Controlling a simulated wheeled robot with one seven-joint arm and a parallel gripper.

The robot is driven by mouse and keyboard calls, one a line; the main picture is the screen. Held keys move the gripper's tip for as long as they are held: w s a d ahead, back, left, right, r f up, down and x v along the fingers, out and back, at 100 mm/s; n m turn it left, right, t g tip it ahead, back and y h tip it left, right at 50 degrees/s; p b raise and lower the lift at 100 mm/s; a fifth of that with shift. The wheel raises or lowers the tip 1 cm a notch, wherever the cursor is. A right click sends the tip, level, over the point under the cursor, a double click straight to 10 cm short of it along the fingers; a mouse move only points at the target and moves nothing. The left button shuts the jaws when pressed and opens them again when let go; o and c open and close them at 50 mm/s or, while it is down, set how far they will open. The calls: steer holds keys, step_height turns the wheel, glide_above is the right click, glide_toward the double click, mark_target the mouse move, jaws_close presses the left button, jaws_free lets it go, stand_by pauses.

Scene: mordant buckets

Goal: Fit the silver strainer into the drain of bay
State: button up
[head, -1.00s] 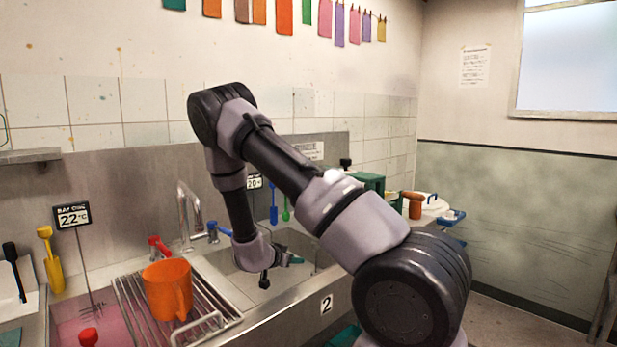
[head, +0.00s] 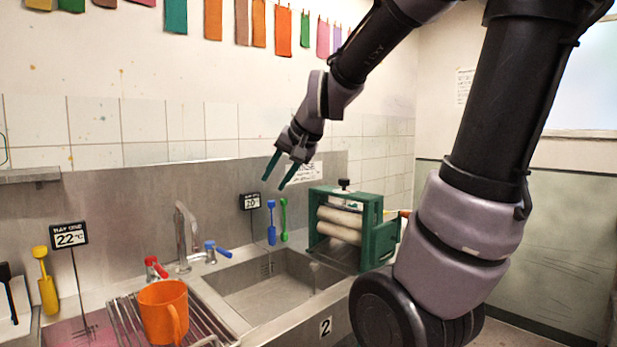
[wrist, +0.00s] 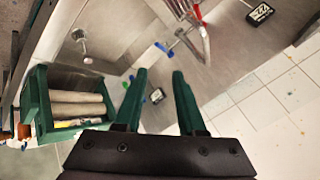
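My gripper (head: 280,172) is raised above the back of the sink, its two dark green fingers apart with nothing between them. In the wrist view, the open fingers (wrist: 160,75) point over the counter. The empty-looking metal basin (head: 272,298) marked 2 lies below my gripper. In the wrist view, a small round silver piece (wrist: 78,34) shows in the basin area; I cannot tell whether it is the strainer or the drain. The drain is not clear in the head view.
A green roller wringer (head: 345,228) stands right of the basin. An orange jug (head: 163,312) sits on a wire rack (head: 215,325) at left. A tap (head: 183,235) with red and blue handles, a temperature sign (head: 70,234) and blue and green tools (head: 271,222) stand along the back.

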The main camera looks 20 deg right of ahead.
steer(key=s+d+r+n+h, duration=0.1)
steer(key=s+d, duration=0.1)
steer(key=s, duration=1.1)
steer(key=shift+r+n+g, duration=0.3)
steer(key=shift+r+g, duration=0.05)
steer(key=shift+g, duration=0.05)
